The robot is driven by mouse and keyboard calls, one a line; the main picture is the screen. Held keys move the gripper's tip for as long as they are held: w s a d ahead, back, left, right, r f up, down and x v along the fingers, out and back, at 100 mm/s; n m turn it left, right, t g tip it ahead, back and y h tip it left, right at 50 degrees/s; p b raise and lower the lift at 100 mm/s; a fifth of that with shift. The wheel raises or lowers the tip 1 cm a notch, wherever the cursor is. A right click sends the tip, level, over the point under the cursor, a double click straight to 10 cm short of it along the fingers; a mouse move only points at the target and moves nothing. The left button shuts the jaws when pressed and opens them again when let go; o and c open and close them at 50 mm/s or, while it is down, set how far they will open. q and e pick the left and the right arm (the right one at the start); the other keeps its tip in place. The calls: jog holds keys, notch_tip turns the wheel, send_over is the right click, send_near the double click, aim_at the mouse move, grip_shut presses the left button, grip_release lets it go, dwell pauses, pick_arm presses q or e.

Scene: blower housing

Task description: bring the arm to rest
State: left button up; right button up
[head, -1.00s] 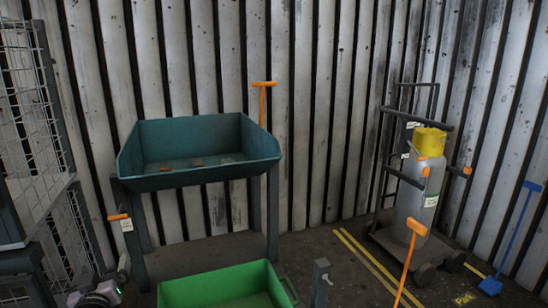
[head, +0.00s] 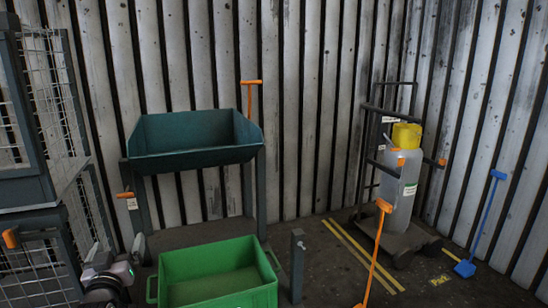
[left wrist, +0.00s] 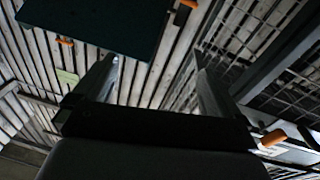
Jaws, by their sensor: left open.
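My left arm shows at the lower left edge of the head view (head: 108,278), beside the green bin and in front of the wire cage; its fingertips cannot be made out there. In the left wrist view my left gripper (left wrist: 156,78) has its two fingers wide apart with nothing between them. The wrist camera looks past the fingers at the ribbed wall, the dark underside of a bin and wire mesh. My right gripper is in neither view.
A teal bin (head: 195,155) stands on a dark frame. A green bin (head: 222,298) is in front. Wire cages (head: 62,110) stand at left. A grey post (head: 297,265) and a cylinder trolley (head: 402,240) are right. Orange (head: 375,250) and blue (head: 482,225) handled tools stand nearby.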

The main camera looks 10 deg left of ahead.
pick_arm(q)
jog(key=w+d+r+m+t+h, duration=0.3)
jog(key=w+d+r+m+h, duration=0.35)
jog(key=w+r+m, duration=0.3)
notch_tip(320, 180, down, 8)
jog(key=f+n+g+y, duration=0.1)
jog(key=g, duration=0.4)
jog(key=s+d+f+g+h, duration=0.2)
jog(key=s+d+f, duration=0.65)
jog(key=s, duration=0.35)
jog(key=s+d+f+g+h, duration=0.1)
jog(key=s+d+f+h, duration=0.1)
jog(key=s+d+f, duration=0.65)
jog(key=s+d+f+g+h, duration=0.1)
jog(key=s+d+f, duration=0.15)
jog(key=s, duration=1.15)
jog(key=s+a+r+g+p, duration=0.1)
jog(key=s+a+r+p, duration=0.1)
jog(key=r+p, duration=1.4)
jog(key=s+y+p, duration=0.1)
jog(key=p, duration=0.3)
jog(key=shift+a+p, duration=0.2)
jog(key=shift+p, duration=0.2)
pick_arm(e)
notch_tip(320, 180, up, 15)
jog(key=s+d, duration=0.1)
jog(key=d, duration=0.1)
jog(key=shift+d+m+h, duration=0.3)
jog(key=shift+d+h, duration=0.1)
